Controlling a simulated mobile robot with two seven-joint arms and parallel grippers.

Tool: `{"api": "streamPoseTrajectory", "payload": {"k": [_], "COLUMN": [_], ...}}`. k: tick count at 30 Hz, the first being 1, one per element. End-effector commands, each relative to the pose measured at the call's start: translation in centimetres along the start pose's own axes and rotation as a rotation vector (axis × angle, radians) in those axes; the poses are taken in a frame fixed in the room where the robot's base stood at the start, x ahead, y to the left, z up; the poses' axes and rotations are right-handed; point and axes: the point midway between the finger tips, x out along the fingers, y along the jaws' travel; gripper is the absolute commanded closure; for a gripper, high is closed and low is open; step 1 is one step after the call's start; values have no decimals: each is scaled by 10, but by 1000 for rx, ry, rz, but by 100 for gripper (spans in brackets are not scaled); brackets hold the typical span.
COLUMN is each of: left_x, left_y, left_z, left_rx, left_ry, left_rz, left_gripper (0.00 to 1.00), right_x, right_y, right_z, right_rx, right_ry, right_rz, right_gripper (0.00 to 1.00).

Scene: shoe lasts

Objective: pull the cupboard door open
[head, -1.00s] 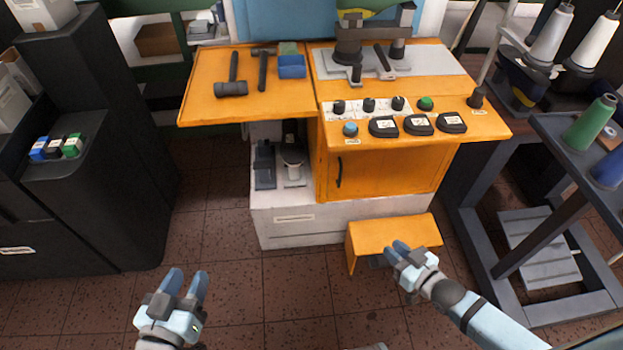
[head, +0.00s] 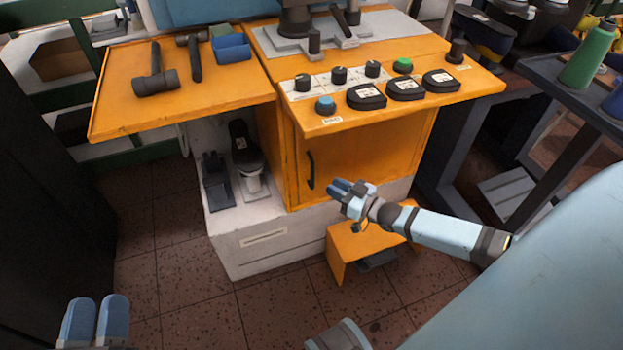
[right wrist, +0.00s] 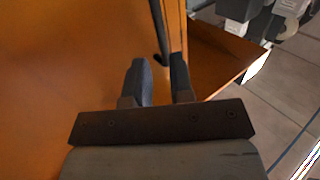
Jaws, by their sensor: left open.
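The cupboard door (head: 375,150) is the orange front panel under the control ledge, and it looks shut. Its black bar handle (head: 310,170) stands upright near the door's left edge. My right gripper (head: 336,188) is just right of the handle's lower end, fingers toward it. In the right wrist view the handle (right wrist: 159,32) comes down toward the gap between the open fingertips (right wrist: 158,62). Nothing is held, and whether they touch the handle cannot be told. My left gripper (head: 96,302) is open and empty at the bottom left, far from the door.
An orange step stool (head: 365,250) stands on the floor below my right forearm. The orange ledge with knobs (head: 405,90) overhangs the door. A white plinth (head: 265,245) juts out at lower left. A dark rack (head: 500,150) stands to the right. Floor at the front left is clear.

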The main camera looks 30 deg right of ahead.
Motion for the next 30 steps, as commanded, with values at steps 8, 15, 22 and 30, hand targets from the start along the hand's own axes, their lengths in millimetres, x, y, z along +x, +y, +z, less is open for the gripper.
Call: {"api": "streamPoseTrajectory", "payload": {"k": [8,15,22,30], "left_x": [-2,-3,-3,-3], "left_y": [-5,-6,-6,-6], "left_z": [28,37,37,37], "left_rx": [-5,-7,-8,-8], "left_ry": [-87,-124,-127,-126], "left_rz": [3,6,6,6], "left_gripper": [57,57,57,57], "right_x": [56,76,78,78], "right_y": [0,-1,-1,-1], "right_z": [2,2,1,1], "right_rx": [-1,1,0,0], "right_ry": [2,-1,-1,-1], "right_rz": [-1,0,0,-1], "right_gripper": [78,78,78,100]}}
